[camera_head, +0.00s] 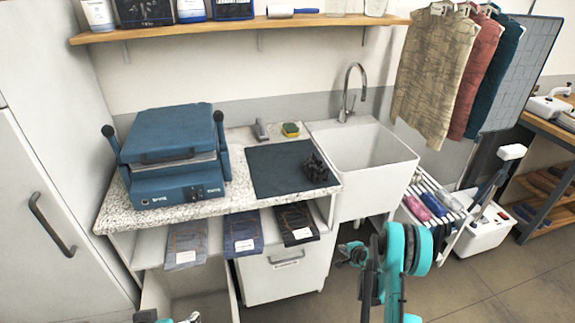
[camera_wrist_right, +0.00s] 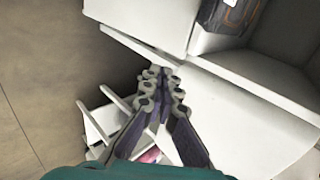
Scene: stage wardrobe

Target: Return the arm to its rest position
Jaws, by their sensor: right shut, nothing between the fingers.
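My right arm, teal and dark grey, comes in from the bottom right in the head view. Its gripper (camera_head: 350,254) is in front of the sink, apart from it, and points left. In the right wrist view the fingers of the right gripper (camera_wrist_right: 161,78) are together with nothing between them. White surfaces lie beyond and to the right of them. A small part of my left arm, with what seems to be the left gripper (camera_head: 166,318), shows at the bottom edge. Its fingers are not clear.
A speckled counter (camera_head: 112,212) holds a blue press (camera_head: 175,155) and a dark mat (camera_head: 270,168). A white sink (camera_head: 365,160) and a rack (camera_head: 432,212) stand to the right. Hanging garments (camera_head: 435,75) are behind. Grey floor (camera_head: 485,270) is free at lower right.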

